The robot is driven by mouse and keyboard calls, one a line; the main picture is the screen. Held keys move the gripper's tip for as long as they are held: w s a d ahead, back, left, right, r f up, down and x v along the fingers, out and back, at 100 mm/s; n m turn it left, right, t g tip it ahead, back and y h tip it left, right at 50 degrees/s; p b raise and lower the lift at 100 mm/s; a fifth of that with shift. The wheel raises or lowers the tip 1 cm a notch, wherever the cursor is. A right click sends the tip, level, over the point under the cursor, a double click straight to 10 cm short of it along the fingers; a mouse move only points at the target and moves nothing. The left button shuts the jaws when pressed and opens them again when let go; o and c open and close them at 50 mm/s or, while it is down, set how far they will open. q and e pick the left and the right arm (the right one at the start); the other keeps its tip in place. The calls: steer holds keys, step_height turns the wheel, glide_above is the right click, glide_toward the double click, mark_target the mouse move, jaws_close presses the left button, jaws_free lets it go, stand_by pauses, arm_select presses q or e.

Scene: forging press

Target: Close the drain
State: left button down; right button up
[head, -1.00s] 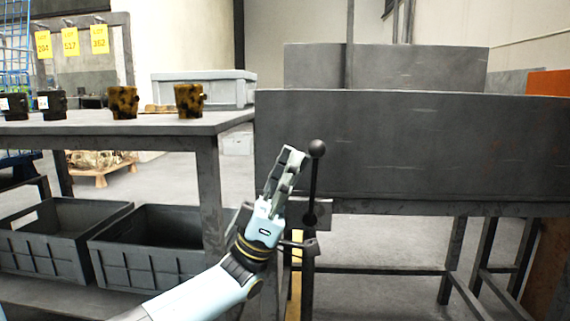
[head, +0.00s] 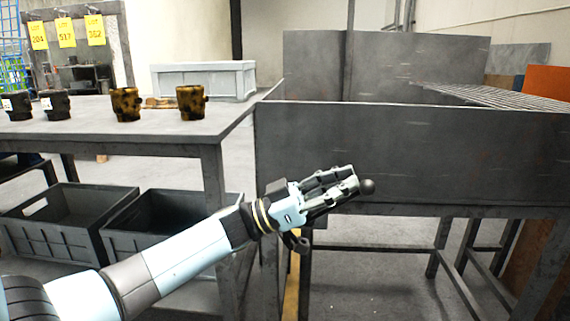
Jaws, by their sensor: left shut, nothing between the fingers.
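The drain lever's dark ball knob (head: 367,186) shows at the front of the grey metal tank (head: 420,150), low and to the right of the lever's pivot area. The lever's rod is mostly hidden behind my left gripper (head: 348,183), so the rod lies roughly sideways, tilted slightly up to the right. My left gripper is shut and empty. Its fingertips are right beside the knob and look to be touching or nearly touching the lever; I cannot tell which. The valve fitting (head: 299,241) shows partly below the gripper. My right gripper is not in view.
A grey table (head: 150,133) at the left carries several dark and rusty mug-like parts (head: 126,104). The tank's legs (head: 440,250) stand right of my arm.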

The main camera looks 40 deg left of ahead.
arm_select(q)
steer(key=shift+w+d+f, duration=0.5)
steer(key=shift+d+f, duration=0.2)
steer(key=shift+d, duration=0.1)
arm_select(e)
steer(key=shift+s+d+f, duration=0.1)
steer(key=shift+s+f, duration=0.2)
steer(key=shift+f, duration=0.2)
arm_select(q)
steer(key=shift+f, duration=0.1)
